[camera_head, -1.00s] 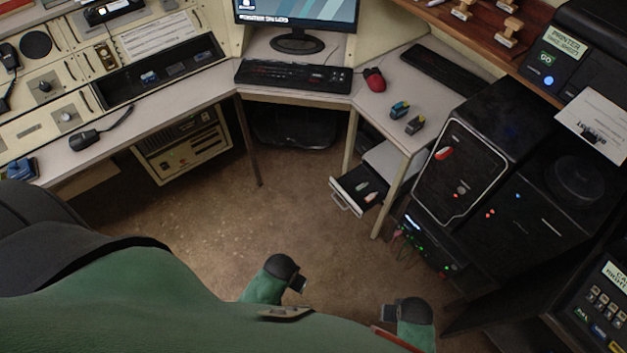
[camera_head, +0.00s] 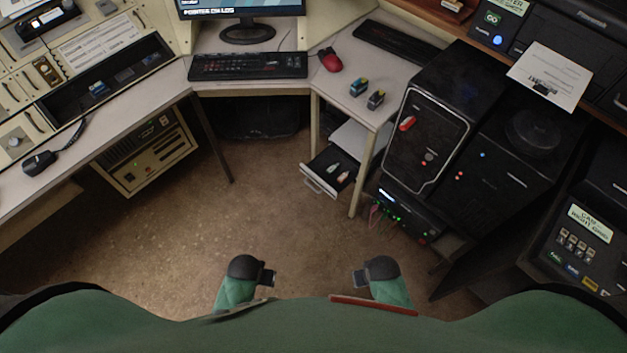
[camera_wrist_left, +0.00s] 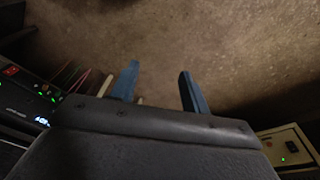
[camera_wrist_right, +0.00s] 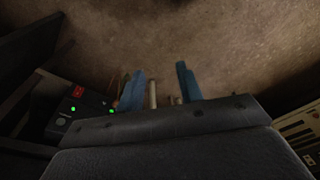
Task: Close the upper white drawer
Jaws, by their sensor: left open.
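The white drawer (camera_head: 319,187) stands pulled out from under the right part of the desk, below a white shelf or surface (camera_head: 361,138). Its pale front has a handle, and its dark inside holds a few small items (camera_head: 340,174). Whether another drawer lies under it I cannot tell. My left gripper (camera_head: 270,278) is low in front of me, well short of the drawer. Its two blue fingers stand apart and empty in the left wrist view (camera_wrist_left: 158,85). My right gripper (camera_head: 358,278) is also short of the drawer. Its fingers are apart and empty in the right wrist view (camera_wrist_right: 158,85).
A desk leg (camera_head: 357,187) stands just right of the drawer. Black equipment cabinets (camera_head: 430,125) and a lit unit with cables (camera_head: 405,212) fill the right. A beige rack unit (camera_head: 148,155) is at left. The brown floor (camera_head: 225,215) before the drawer is clear.

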